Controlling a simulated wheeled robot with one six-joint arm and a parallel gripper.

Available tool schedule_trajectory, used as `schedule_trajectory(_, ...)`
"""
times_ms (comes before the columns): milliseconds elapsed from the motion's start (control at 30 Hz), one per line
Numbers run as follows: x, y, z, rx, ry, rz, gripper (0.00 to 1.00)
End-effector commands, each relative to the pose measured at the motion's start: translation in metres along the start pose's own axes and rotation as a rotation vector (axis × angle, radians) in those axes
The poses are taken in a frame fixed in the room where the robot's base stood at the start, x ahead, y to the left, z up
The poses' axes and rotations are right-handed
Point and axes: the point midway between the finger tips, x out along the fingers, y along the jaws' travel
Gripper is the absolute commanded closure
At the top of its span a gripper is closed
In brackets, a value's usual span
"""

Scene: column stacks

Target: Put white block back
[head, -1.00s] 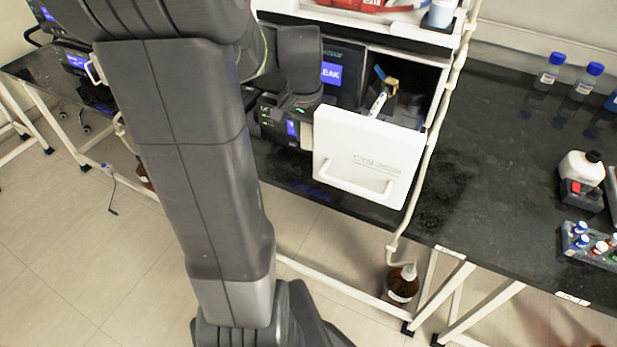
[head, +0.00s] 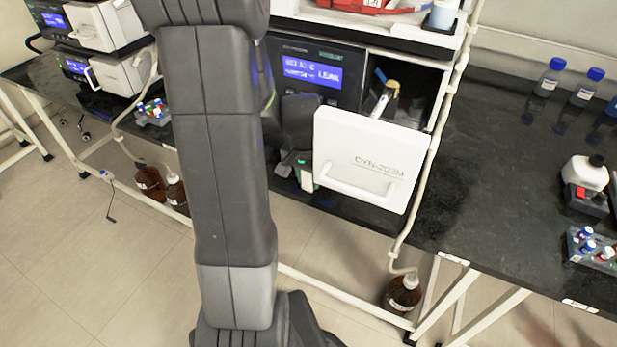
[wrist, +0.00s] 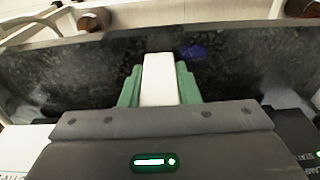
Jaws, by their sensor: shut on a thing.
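The white block (wrist: 159,82) is a narrow, pale piece between the green fingers of my gripper (wrist: 158,88) in the wrist view. The fingers are shut on its two sides, and its far end points toward the bench edge. In the head view, my gripper (head: 296,168) is low in front of the instrument stack, just left of the open white door. A small part of the white block (head: 307,180) shows there, beside the door's lower left corner. I cannot tell whether it touches the door or bench.
The open white door (head: 365,160), marked CYN-202M, has a bar handle and stands out from the stack. Behind it is a dark compartment (head: 420,95) with fittings. A display panel (head: 313,73) reads LEAK.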

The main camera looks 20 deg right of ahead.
Motion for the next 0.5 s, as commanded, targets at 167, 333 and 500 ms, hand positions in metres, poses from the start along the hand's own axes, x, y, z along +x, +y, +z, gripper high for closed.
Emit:
schedule_trajectory(167,0.0038,0.0,0.0004,0.0,0.0,0.0,0.84)
schedule_trajectory(333,0.0027,-0.0001,0.0003,0.0,0.0,0.0,0.49)
schedule_trajectory(500,0.0026,-0.0001,0.0003,0.0,0.0,0.0,0.49)
